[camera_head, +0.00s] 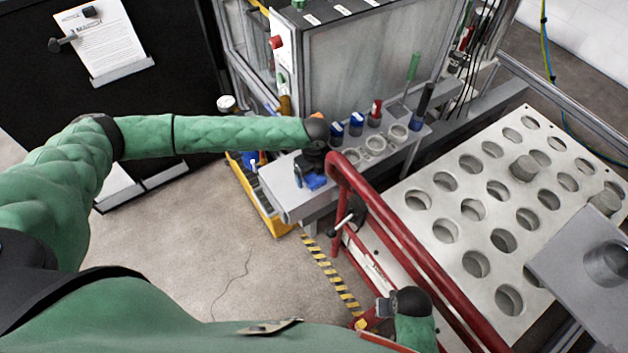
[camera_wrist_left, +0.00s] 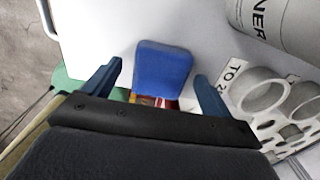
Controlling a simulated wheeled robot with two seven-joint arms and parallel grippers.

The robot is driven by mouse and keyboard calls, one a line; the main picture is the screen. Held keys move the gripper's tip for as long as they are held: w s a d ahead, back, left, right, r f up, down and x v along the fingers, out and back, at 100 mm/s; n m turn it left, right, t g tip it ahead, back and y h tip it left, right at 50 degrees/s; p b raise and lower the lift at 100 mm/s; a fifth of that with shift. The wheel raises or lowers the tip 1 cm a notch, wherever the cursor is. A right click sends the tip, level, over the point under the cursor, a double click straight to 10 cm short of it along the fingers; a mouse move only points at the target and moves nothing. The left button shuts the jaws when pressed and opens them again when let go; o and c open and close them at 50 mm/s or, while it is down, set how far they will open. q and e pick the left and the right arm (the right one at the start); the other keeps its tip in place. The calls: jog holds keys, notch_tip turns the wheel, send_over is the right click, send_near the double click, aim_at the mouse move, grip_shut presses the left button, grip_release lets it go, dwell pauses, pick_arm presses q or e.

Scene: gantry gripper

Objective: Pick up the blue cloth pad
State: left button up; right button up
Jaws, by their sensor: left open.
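The blue cloth pad (camera_wrist_left: 162,68) lies on a pale grey shelf surface in the left wrist view. My left gripper (camera_wrist_left: 158,72) is open, with one blue finger on each side of the pad and a gap on both sides. In the head view my left gripper (camera_head: 312,170) points down over the near end of the grey shelf (camera_head: 285,203). Blue shows there, but I cannot tell pad from finger. What seems to be my right gripper (camera_head: 382,308) is at the bottom, its fingers unclear.
Several bottles and ring holders (camera_head: 375,143) stand along the shelf beyond the gripper; a large labelled cylinder (camera_wrist_left: 285,25) and white rings (camera_wrist_left: 262,90) show in the wrist view. A red rail (camera_head: 400,235) and a perforated plate (camera_head: 505,210) are to the right. A yellow bin (camera_head: 262,205) is left.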

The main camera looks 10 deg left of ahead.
aim_at(314, 176)
jog(key=shift+r, duration=0.4)
pick_arm(q)
jog(key=c, duration=1.2)
jog(key=shift+o, duration=0.2)
